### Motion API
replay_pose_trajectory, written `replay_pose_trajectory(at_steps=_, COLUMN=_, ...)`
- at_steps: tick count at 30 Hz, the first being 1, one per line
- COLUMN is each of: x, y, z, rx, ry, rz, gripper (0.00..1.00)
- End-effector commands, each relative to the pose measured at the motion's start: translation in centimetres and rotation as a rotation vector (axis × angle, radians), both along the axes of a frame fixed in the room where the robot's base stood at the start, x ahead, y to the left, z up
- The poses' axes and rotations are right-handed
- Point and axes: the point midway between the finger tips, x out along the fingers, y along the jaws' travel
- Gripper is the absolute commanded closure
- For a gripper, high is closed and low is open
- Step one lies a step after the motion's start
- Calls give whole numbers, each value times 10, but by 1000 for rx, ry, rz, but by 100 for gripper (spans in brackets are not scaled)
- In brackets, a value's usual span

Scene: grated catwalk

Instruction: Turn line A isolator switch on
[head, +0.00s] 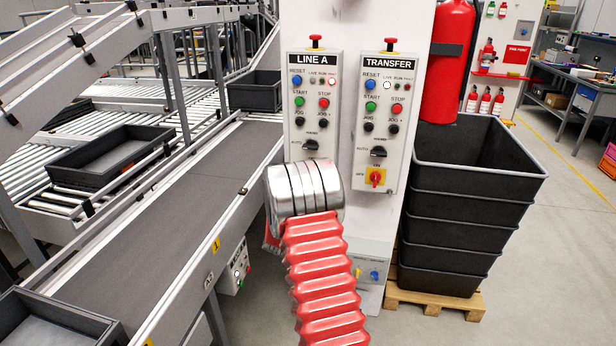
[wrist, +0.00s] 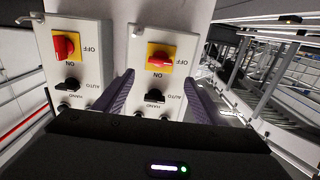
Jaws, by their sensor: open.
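The grey LINE A panel (head: 313,100) is on the white column, left of the TRANSFER panel (head: 389,100). My arm hides its lower part in the head view. The wrist view is upside down and shows the line A isolator switch (wrist: 159,60), a red knob on a yellow plate. Its handle appears to lie sideways, towards the OFF label. My gripper (wrist: 157,82) is open and empty, its two purple fingers pointing at the panel either side of the switch's column. I see no contact; the remaining gap is hard to judge.
The TRANSFER isolator (head: 375,177) is close by, its red handle appearing upright; it also shows in the wrist view (wrist: 65,46). Above the line A isolator's mounting is a black selector (head: 311,146). A conveyor (head: 170,200) is left; stacked black crates (head: 465,225) stand right.

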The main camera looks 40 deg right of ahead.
Motion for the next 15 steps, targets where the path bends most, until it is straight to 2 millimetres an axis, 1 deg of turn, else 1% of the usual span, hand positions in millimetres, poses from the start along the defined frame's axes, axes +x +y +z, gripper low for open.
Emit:
replay_pose_trajectory(at_steps=1, x=4, y=-6, z=0, rx=0, ry=-1, rz=-1, gripper=36)
replay_pose_trajectory(at_steps=6, x=18, y=-25, z=0, rx=0, ry=-1, rz=-2, gripper=36)
replay_pose_trajectory(at_steps=15, x=41, y=-55, z=0, rx=0, ry=-1, rz=-2, gripper=36)
